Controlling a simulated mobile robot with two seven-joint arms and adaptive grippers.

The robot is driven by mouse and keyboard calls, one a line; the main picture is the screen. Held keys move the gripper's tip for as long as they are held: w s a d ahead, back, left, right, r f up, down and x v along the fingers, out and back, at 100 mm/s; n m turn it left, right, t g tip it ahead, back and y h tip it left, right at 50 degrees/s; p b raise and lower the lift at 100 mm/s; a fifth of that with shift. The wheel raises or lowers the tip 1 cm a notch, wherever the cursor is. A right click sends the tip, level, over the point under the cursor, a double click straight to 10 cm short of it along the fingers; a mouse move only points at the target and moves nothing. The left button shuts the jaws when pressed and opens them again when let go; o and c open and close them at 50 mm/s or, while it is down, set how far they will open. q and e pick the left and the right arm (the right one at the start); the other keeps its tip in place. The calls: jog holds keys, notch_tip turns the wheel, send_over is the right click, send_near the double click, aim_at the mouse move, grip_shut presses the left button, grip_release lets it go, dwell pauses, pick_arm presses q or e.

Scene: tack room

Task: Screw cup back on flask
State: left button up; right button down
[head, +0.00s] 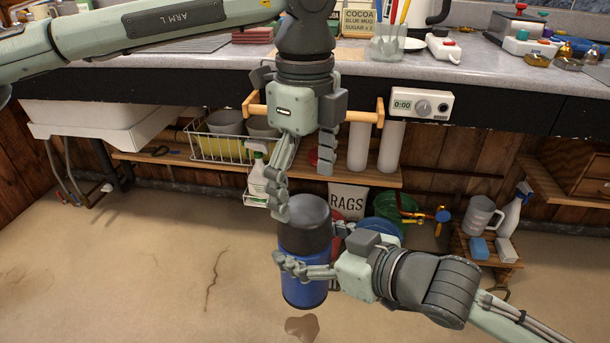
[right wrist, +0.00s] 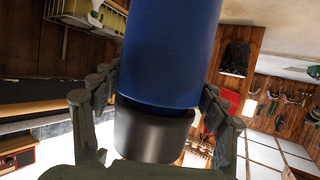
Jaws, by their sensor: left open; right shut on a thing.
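The blue flask (head: 304,290) stands upright in the air in the head view, with the dark cup (head: 304,222) on its top end. My right gripper (head: 306,258) is shut around the blue body just below the cup. The right wrist view shows the blue body (right wrist: 168,50) and a dark end (right wrist: 152,134) between the fingers. My left gripper (head: 301,190) is open and points down just above the cup. Its left fingertip overlaps the cup's upper left edge in the picture; contact cannot be told. Whether the cup's thread is engaged is hidden.
The counter (head: 205,75) with its wooden rail (head: 258,112) is behind my left gripper. A timer (head: 420,105) is fixed to its front edge. The floor at left is clear.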

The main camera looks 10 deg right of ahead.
aim_at(305, 208)
pick_arm(q)
notch_tip(305, 208, down, 7)
jog(key=shift+r, duration=0.15)
dwell(0.4)
